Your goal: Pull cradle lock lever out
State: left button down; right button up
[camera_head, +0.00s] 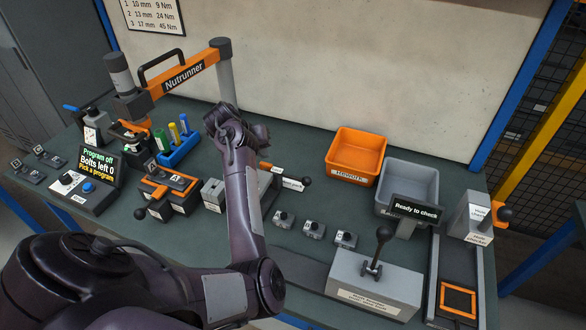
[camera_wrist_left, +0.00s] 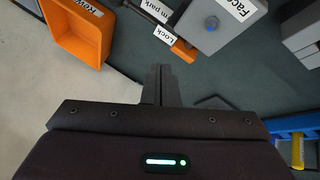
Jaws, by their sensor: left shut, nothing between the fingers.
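In the left wrist view, a white tag reading "Lock" (camera_wrist_left: 163,34) sits beside a short orange lever (camera_wrist_left: 184,51). The lever comes out next to a grey block (camera_wrist_left: 212,40) with a blue button. In the head view, a small orange bar (camera_head: 265,166) shows just right of my left arm, and that arm hides most of the fixture around it. My left gripper (camera_wrist_left: 161,72) is shut and empty. Its fingertips are close to the lever and tag, and I cannot tell whether they touch. In the head view the gripper (camera_head: 260,132) is mostly behind the wrist. My right gripper is not in view.
An orange bin (camera_head: 356,146) and a grey bin (camera_head: 408,174) stand to the right. A nutrunner arm (camera_head: 185,75) and a blue holder (camera_head: 180,153) are at the back left. A black-knobbed lever box (camera_head: 375,284) stands at front right. Small switch blocks (camera_head: 314,230) dot the green bench.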

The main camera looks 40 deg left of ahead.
aim_at(303, 178)
pick_arm(q)
jog(key=w+d+f+m+h+b, duration=0.2)
jog(key=w+d+f+m+b, duration=0.1)
jog(key=w+d+f+b, duration=0.2)
notch_tip(303, 178, down, 3)
jog(key=d+b, duration=0.2)
jog(key=b, duration=0.2)
jog(key=shift+f+m, duration=0.15)
jog(key=shift+m, duration=0.25)
jog(key=shift+d, duration=0.1)
jog(key=shift+w+d+g, duration=0.15)
jog(key=shift+d+g, duration=0.15)
jog(key=shift+d, duration=0.65)
